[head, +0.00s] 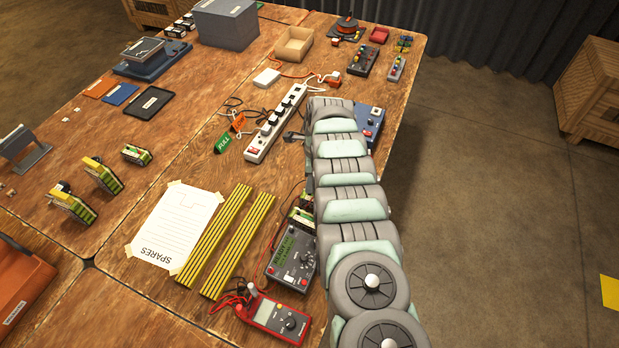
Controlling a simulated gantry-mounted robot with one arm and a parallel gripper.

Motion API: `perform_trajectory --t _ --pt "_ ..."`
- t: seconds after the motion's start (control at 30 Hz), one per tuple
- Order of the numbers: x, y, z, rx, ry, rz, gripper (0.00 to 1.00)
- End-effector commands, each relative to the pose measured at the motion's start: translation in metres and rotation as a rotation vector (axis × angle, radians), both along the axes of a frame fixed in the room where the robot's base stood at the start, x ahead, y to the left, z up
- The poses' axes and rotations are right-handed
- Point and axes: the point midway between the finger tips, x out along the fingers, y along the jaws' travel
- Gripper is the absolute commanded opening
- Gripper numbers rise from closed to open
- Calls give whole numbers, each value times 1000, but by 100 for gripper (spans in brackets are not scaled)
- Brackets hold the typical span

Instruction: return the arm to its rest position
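My arm (350,190) reaches from the bottom right up over the right edge of the wooden table (160,130). Its far end is above the table, beside a white power strip (275,123) and a blue box (371,122), which it partly covers. A small dark grey piece, seemingly part of my gripper (294,136), shows just left of the arm's far end, near the strip. The arm hides most of it, so I cannot see its fingers or whether it holds anything.
Left of the arm are a dark tester box (292,257), a red multimeter (277,317), yellow-black striped strips (213,238) and a white SPARES sheet (172,228). Behind are a cardboard tray (294,45) and button boxes (363,61).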

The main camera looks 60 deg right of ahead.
Motion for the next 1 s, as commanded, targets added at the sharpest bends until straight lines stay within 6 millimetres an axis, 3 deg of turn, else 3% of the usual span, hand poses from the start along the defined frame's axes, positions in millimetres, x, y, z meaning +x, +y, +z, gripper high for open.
perform_trajectory --t 0.6,1.0 --pt "1 0 45 -1 -1 2 48" --pt "1 0 46 -2 -1 4 48"
